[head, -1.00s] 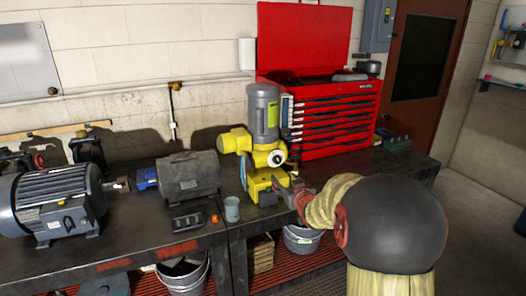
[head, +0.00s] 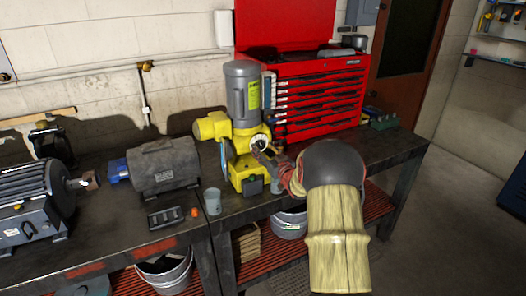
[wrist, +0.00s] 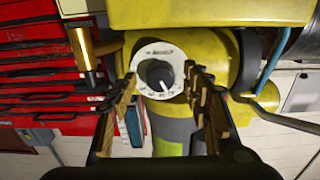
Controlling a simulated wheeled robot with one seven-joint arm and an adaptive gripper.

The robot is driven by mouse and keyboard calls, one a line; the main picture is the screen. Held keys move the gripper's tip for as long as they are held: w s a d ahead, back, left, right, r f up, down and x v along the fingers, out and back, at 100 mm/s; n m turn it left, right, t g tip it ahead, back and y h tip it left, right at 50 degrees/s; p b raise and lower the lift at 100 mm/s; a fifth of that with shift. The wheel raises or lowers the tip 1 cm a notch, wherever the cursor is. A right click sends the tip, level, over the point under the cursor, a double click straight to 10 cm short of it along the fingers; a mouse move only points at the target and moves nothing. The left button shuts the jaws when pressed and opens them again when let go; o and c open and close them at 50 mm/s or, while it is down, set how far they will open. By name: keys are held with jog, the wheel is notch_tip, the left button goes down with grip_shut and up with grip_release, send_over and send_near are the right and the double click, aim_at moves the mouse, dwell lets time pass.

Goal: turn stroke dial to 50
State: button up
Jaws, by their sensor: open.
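The stroke dial (wrist: 159,75) is a dark round knob on a white ring with printed marks, in the middle of the wrist view. A white pointer line shows on the knob; the numbers are too small to read. The dial sits on the yellow pump (head: 243,150), which has a grey motor on top. In the head view the dial (head: 259,142) faces toward my arm. My gripper (wrist: 164,88) is open, with one finger on each side of the dial in the wrist view. I cannot tell whether the fingers touch it. In the head view my gripper (head: 267,158) is right beside the dial.
A red tool chest (head: 322,98) stands behind the pump on the right. A grey cup (head: 212,201), a black tray (head: 166,217) and a grey motor (head: 162,167) are on the bench to the left.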

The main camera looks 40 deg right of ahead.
jog(key=shift+w, duration=0.35)
jog(key=shift+c, duration=0.4)
jog(key=c, duration=1.1)
jog(key=m+p, duration=0.2)
jog(key=shift+r+m, duration=0.15)
jog(key=shift+m, duration=0.15)
jog(key=shift+m+p, duration=0.8)
jog(key=shift+m, duration=0.4)
jog(key=o, duration=1.2)
